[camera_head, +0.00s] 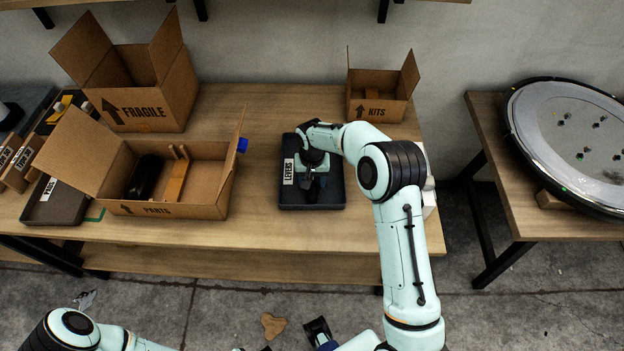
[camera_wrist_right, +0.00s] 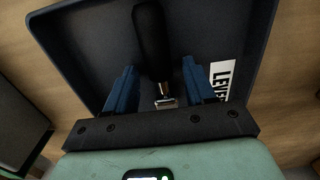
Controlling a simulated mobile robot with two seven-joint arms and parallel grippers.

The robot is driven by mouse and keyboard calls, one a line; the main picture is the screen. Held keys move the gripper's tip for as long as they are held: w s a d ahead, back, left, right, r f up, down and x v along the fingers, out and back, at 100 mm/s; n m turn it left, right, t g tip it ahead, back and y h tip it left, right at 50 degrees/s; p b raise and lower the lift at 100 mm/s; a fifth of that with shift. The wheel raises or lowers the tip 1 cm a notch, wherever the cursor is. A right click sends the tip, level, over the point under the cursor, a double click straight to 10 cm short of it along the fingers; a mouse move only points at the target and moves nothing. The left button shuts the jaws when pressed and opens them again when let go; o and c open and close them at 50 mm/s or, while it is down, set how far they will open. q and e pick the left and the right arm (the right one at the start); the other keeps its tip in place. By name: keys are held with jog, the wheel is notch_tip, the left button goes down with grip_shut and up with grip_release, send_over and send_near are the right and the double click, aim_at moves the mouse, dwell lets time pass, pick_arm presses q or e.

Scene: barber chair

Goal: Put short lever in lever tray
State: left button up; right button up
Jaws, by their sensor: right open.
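The lever tray (camera_head: 296,202) is a dark shallow tray with a white LEVERS label, in the middle of the table. My right gripper (camera_head: 309,184) is over it, pointing down. In the right wrist view the short lever (camera_wrist_right: 152,45), with a black handle and a metal end, is inside the outline of the tray (camera_wrist_right: 75,50). The gripper's blue fingers (camera_wrist_right: 158,92) are open, one on each side of the lever, with gaps visible. In the head view my arm and gripper mostly hide the lever. My left arm shows only partly at the bottom; its finger state is unclear.
The open PARTS box (camera_head: 200,208) stands left of the tray, holding a black object and a wooden piece. The FRAGILE box (camera_head: 150,100) and KITS box (camera_head: 378,108) are behind. Bare tabletop lies in front of the tray.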

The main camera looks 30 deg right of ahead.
notch_tip(320, 180, up, 12)
jog(key=shift+p, duration=0.35)
dwell(0.5)
